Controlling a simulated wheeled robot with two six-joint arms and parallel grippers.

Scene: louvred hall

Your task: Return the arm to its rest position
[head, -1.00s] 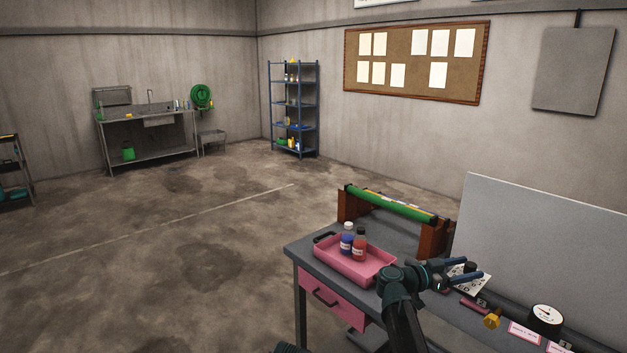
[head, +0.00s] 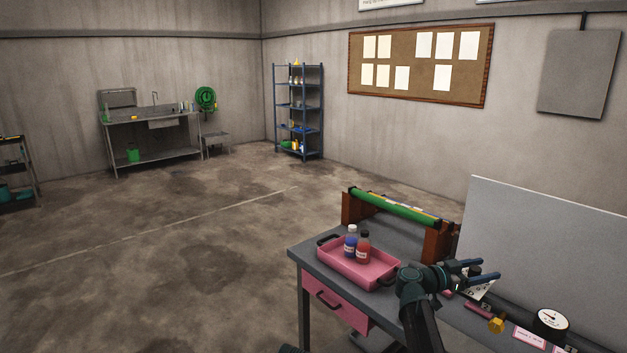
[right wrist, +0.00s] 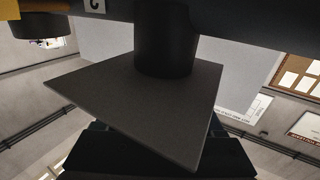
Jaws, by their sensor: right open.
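My right arm comes in from the bottom of the head view. My right gripper (head: 490,270) is open over the bench, its two blue fingers pointing right. A small black knob-like thing shows at the fingers; I cannot tell whether it is between or behind them, but nothing is visibly held. In the right wrist view a dark cylinder (right wrist: 166,50) stands against a grey square plate (right wrist: 150,105); I cannot tell what they belong to.
A green roller (head: 396,208) lies behind. A round gauge (head: 551,320) and a yellow knob (head: 496,325) are at right. The floor left is clear.

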